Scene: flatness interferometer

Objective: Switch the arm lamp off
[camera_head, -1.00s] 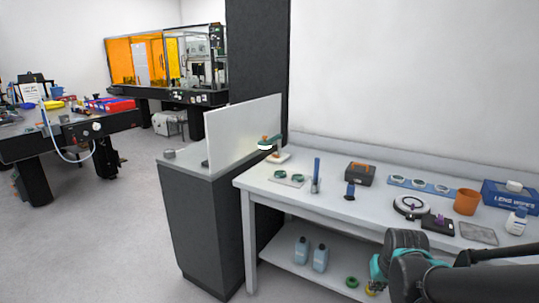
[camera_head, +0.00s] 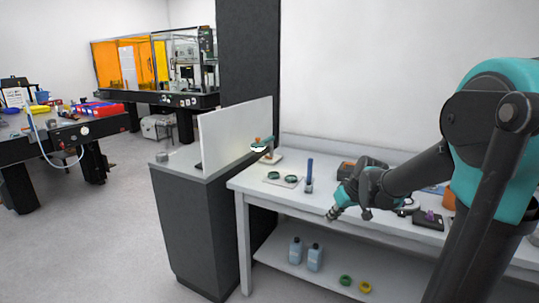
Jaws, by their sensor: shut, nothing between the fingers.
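The arm lamp (camera_head: 261,148) stands at the back left of the white bench, close to the white upright panel. It has a green arm, a small orange part and a bright white lower rim on its head, with a faint yellowish glow beside it. Its switch is too small to make out. My gripper (camera_head: 331,216) is shut and empty. It is in front of the bench's front edge, to the right of the lamp and well apart from it. My arm reaches in from the right.
The white bench (camera_head: 245,185) holds a mat with green rings (camera_head: 282,178), a blue upright item (camera_head: 309,172) in a holder and a dark box (camera_head: 347,169). The white panel (camera_head: 232,138) stands on a dark cabinet (camera_head: 193,225). Bottles (camera_head: 314,257) stand on the lower shelf.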

